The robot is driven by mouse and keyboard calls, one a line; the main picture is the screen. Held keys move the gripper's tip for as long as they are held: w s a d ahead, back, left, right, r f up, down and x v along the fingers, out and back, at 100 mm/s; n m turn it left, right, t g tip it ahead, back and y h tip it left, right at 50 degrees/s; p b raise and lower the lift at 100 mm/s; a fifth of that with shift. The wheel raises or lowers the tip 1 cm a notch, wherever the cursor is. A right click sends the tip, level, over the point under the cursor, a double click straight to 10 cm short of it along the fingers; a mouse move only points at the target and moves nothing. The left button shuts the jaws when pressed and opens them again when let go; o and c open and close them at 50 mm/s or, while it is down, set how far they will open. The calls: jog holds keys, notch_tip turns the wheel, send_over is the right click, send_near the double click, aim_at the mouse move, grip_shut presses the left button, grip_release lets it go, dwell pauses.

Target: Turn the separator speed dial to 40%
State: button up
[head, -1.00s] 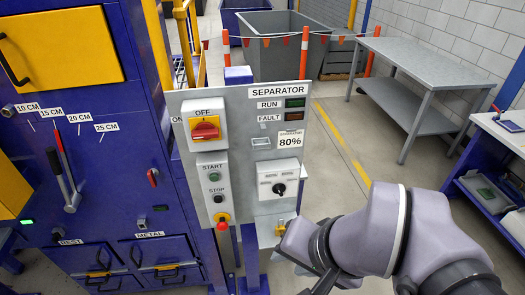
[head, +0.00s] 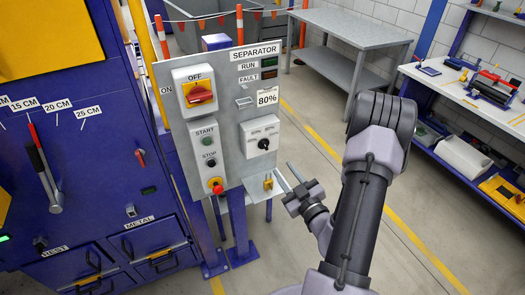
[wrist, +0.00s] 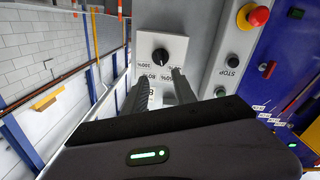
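The separator speed dial is a black knob (head: 263,143) on a white plate, low on the right of the grey separator panel (head: 227,98). A small sign above it reads 80% (head: 267,97). In the wrist view the dial (wrist: 160,56) is straight ahead, just beyond the fingertips, with percent labels around it. I cannot read its pointer setting for sure. My gripper (head: 287,175) is to the lower right of the dial in the head view. In the wrist view my gripper (wrist: 160,77) has its two fingers apart, with nothing between them.
On the same panel are a red rotary switch (head: 199,94) under OFF, START (head: 207,141) and STOP (head: 211,162) buttons, and a red emergency button (head: 216,186). Open floor lies right of the panel.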

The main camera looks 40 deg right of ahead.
aim_at(265, 146)
jog(key=b+x, duration=0.1)
jog(key=x, duration=1)
jog(key=shift+w+a+r, duration=0.1)
jog(key=shift+w, duration=0.25)
jog(key=shift+c, duration=0.4)
grip_shut()
